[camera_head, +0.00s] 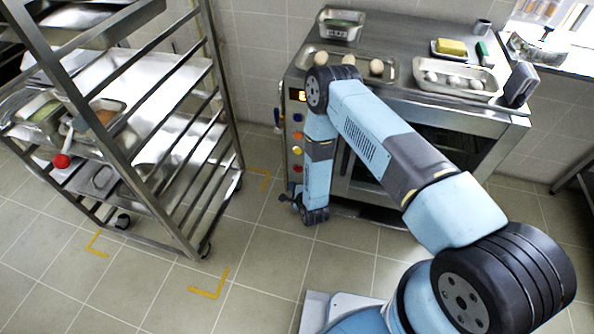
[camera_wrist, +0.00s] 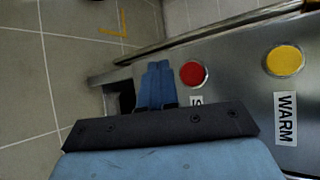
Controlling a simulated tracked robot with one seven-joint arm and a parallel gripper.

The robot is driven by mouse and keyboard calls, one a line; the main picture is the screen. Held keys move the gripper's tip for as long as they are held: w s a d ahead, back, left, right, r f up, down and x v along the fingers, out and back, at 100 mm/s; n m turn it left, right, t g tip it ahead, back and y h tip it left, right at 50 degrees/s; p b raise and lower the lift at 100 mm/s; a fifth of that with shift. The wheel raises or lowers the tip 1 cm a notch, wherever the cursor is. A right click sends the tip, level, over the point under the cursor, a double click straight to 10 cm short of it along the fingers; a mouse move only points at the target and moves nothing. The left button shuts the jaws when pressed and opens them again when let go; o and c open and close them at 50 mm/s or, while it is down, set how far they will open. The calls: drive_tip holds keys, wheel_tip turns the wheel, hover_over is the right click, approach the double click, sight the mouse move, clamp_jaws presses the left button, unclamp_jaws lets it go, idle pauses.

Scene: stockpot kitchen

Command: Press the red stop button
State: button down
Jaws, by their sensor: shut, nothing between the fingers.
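The red stop button (camera_wrist: 193,74) is a round red button on the oven's steel front panel. A white label beside it is partly hidden by my gripper; only an "S" shows. In the head view the red button (camera_head: 297,169) is the lowest of the column of buttons. My gripper (camera_wrist: 157,66) is shut and empty, with its blue fingers together. In the wrist view the fingertips are just left of the red button, with a small gap in the picture; I cannot tell their distance from the panel. In the head view my gripper (camera_head: 287,196) is low by the panel, below the button.
A yellow button (camera_wrist: 285,60) labelled WARM is beside the red one. Blue (camera_head: 297,117) and orange (camera_head: 297,134) buttons are higher up. A steel rack (camera_head: 190,150) stands left; tiled floor lies between. Trays of food (camera_head: 455,78) sit on the oven top.

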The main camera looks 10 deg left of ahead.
sight(294, 170)
drive_tip(key=shift+w+d, duration=0.2)
drive_tip(key=shift+w, duration=2.2)
drive_tip(key=shift+w, duration=0.1)
drive_tip(key=shift+w, duration=0.3)
drive_tip(key=shift+w+r, duration=0.1)
drive_tip(key=shift+w, duration=0.35)
idle(1.2)
drive_tip(key=shift+s, duration=0.85)
drive_tip(key=shift+s, duration=0.1)
drive_tip(key=shift+s+a, duration=0.2)
drive_tip(key=shift+s, duration=2.2)
